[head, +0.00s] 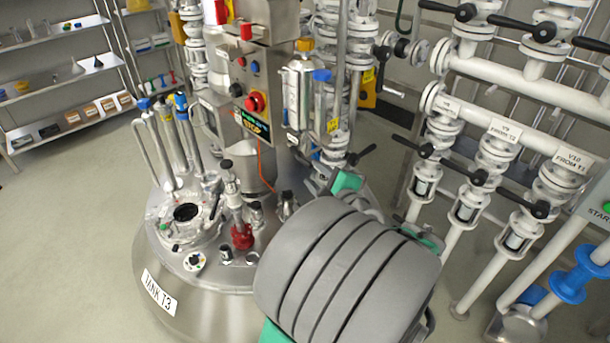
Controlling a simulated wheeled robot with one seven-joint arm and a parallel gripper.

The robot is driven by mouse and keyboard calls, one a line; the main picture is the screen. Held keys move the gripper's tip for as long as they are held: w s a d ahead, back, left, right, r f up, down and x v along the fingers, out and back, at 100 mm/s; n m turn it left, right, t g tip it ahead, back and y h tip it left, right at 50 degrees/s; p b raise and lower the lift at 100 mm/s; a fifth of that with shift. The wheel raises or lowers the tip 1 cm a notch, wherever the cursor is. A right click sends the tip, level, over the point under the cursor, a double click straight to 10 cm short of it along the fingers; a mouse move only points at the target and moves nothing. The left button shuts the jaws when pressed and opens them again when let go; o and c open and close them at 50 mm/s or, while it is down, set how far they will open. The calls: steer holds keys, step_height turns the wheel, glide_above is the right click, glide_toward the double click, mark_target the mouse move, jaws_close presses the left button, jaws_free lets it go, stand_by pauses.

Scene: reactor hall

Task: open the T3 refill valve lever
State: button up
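Tank T3 (160,292), a steel vessel with a labelled front, stands at the left centre. A black lever (362,155) shows on pipework at the right rear of its lid. More black-levered valves stand on the white pipes to the right, including one above the V9 label (506,129) and one near the V10 label (573,160). I cannot tell which lever is the T3 refill one. My grey arm covers the lower middle. My gripper (343,182) shows only as a teal part beyond it, close to the black lever. Its fingertips are mostly hidden; contact cannot be told.
A control box with a red stop button (256,102) rises above the tank. Upright tubes and a red knob (242,236) crowd the lid. Shelves (66,70) stand at the back left. The floor (70,220) at left is clear.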

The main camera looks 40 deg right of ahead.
mark_target(305, 164)
steer(key=shift+w+d+m, duration=0.15)
steer(key=shift+d+m, duration=0.1)
steer(key=shift+m, duration=0.05)
steer(key=x, duration=0.7)
steer(key=shift+w, duration=0.15)
steer(key=shift+c, duration=0.4)
jaws_close()
steer(key=shift+f, duration=0.15)
stand_by(0.3)
